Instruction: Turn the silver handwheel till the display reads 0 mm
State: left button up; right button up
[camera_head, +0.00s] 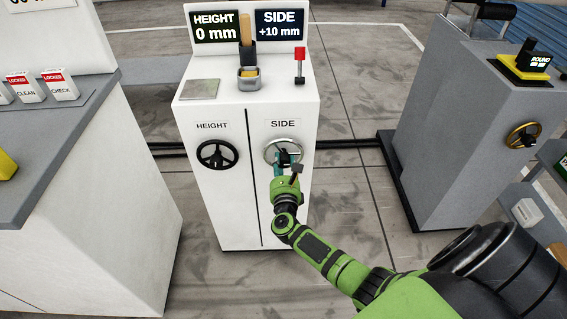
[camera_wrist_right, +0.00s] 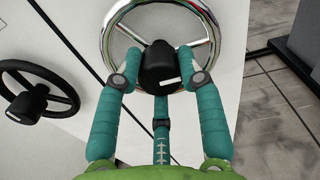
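The silver handwheel (camera_head: 270,148) is on the front of a white cabinet, under the label SIDE. Its bright rim (camera_wrist_right: 113,28) and black hub (camera_wrist_right: 160,66) show in the right wrist view. The SIDE display (camera_head: 280,25) reads +10 mm. The HEIGHT display (camera_head: 215,26) reads 0 mm. My right gripper (camera_head: 287,163) is at the handwheel. In the wrist view its teal fingers (camera_wrist_right: 159,75) bend in on both sides of the hub, with a third finger below, and appear shut on the wheel. Exact contact is partly hidden. My left gripper is out of view.
A black handwheel (camera_head: 217,154) labelled HEIGHT is left of the silver one. A wooden-handled tool (camera_head: 246,38) in a holder and a red-topped lever (camera_head: 299,62) stand on the cabinet. A grey cabinet (camera_head: 440,130) with a yellow-rimmed wheel (camera_head: 522,135) is to the right.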

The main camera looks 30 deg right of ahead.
jog(key=shift+w+r+n, duration=0.1)
jog(key=shift+r+n, duration=0.15)
jog(key=shift+n, duration=0.05)
jog(key=shift+n, duration=0.9)
jog(key=n, duration=0.4)
jog(key=shift+w+r+n+p, duration=0.1)
jog(key=shift+r+n+p, duration=0.05)
jog(key=shift+n+p, duration=0.2)
jog(key=n+p, duration=0.1)
jog(key=n, duration=0.3)
jog(key=shift+a+n+p, duration=0.1)
jog(key=shift+n+p, duration=0.2)
jog(key=shift+n, duration=2.05)
jog(key=o, duration=1.1)
jog(key=shift+a+f, duration=0.1)
jog(key=shift+f, duration=0.1)
jog(key=shift+o, duration=0.2)
jog(key=shift+f, duration=0.1)
